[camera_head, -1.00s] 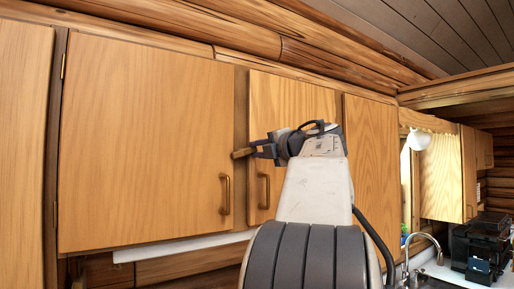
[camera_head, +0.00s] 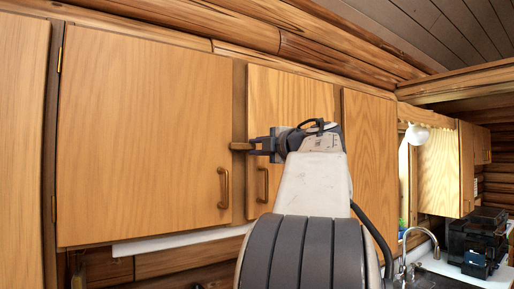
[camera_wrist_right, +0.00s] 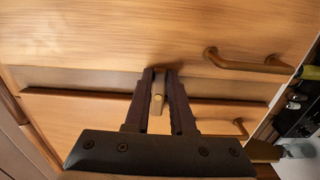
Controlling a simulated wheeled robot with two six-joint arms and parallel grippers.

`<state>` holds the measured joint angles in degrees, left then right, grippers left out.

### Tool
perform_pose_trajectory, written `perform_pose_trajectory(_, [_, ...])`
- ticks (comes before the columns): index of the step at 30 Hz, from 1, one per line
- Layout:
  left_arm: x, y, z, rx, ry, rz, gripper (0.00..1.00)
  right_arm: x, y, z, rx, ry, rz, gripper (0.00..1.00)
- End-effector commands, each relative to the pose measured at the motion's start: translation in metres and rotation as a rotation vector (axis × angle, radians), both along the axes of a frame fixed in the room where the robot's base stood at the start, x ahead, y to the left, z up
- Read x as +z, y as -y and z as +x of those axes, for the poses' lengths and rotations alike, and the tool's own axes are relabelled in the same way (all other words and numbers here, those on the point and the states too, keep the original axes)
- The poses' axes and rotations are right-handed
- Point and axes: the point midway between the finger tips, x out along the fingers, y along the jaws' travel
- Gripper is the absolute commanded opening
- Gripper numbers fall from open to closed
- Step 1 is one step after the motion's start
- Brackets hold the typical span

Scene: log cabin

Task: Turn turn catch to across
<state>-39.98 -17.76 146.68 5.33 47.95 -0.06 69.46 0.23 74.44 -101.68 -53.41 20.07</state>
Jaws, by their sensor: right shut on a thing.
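The turn catch (camera_head: 240,146) is a small brown wooden bar on the strip between two cabinet doors. In the head view it lies about level, its left end at the edge of the large left door (camera_head: 145,135). My right gripper (camera_head: 262,146) is shut on the catch's right part, in front of the narrower door (camera_head: 290,100). In the right wrist view the catch (camera_wrist_right: 157,92), with a round brass-coloured spot, sits between the dark fingers (camera_wrist_right: 160,75). The fingers hide part of it. My left gripper is not in view.
Bar handles stand out below the catch, on the left door (camera_head: 224,187) and the narrower door (camera_head: 263,185). Another door (camera_head: 370,150) is on the right. A tap (camera_head: 420,235) and a dark appliance (camera_head: 478,240) stand lower right.

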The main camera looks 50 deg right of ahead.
Motion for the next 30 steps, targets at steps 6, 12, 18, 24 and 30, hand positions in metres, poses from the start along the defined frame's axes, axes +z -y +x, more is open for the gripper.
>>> perform_pose_trajectory(6, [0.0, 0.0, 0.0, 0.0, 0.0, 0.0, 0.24, -0.001, 0.001, 0.0, -0.002, 0.0, 0.002, 0.53])
perform_pose_trajectory(12, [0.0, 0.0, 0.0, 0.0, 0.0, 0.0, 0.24, -0.001, 0.0, 0.0, 0.0, -0.001, 0.001, 0.53])
perform_pose_trajectory(18, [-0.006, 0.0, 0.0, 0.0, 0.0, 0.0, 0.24, -0.002, -0.002, -0.009, -0.002, -0.001, -0.002, 0.53])
perform_pose_trajectory(24, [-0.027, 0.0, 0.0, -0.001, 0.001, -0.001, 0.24, -0.005, -0.012, -0.044, -0.007, 0.0, -0.003, 0.53])
perform_pose_trajectory(30, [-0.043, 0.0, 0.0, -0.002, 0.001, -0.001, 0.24, -0.005, -0.024, -0.08, -0.007, -0.002, -0.002, 0.53])
